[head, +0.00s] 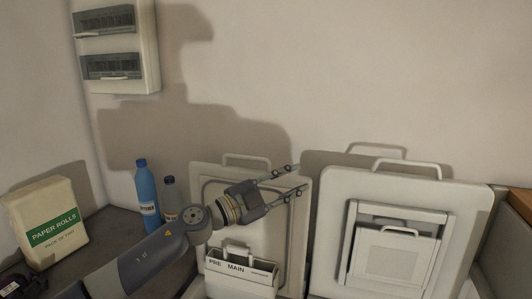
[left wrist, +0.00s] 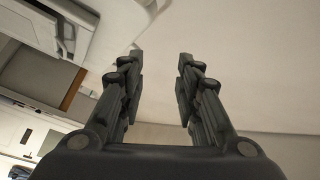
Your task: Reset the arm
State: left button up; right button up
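My left arm comes in from the lower left in the head view. Its gripper (head: 292,178) is held in the air in front of the raised lid of the left toploader (head: 200,180) and points to the right. The left wrist view shows the gripper (left wrist: 160,85) with its two fingers apart and nothing between them. The right toploader's raised lid (head: 335,190) stands to the right of the gripper, apart from it. My right gripper does not show in either view.
A drawer marked PRE and MAIN (head: 240,268) is below the gripper. A panel box (head: 150,45) hangs on the wall. The air above the lids is free.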

pick_arm(q)
jog(key=s+a+f+n+t+y, duration=0.1)
jog(key=s+a+f+n+y, duration=0.35)
jog(key=a+f+n, duration=0.35)
jog(key=s+a+f+n+t+y, duration=0.2)
jog(key=s+a+f+n+y, duration=0.3)
jog(key=f, duration=0.4)
jog(key=s+a+f+n+t+y, duration=0.1)
jog(key=s+a+f+n+y, duration=0.2)
jog(key=a+f+n+y, duration=0.45)
jog(key=s+a+f+g, duration=0.3)
jog(key=s+f+g, duration=0.35)
jog(key=s, duration=0.75)
jog(key=s+a+f+g, duration=0.2)
jog(key=s+f+g, duration=0.2)
jog(key=s+f, duration=0.8)
jog(key=s+f+g+b, duration=0.1)
jog(key=s+f+b, duration=0.15)
jog(key=f, duration=1.05)
jog(key=s+f+g+b, duration=0.1)
jog(key=s+f, duration=0.2)
jog(key=f, duration=1.1)
jog(key=s+a+f+b, duration=0.2)
jog(key=s+a+f, duration=0.1)
jog(key=s+f, duration=1.4)
jog(key=shift+a+f+g+b, duration=0.2)
jog(key=shift+f+g+b, duration=0.25)
jog(key=shift+f, duration=0.45)
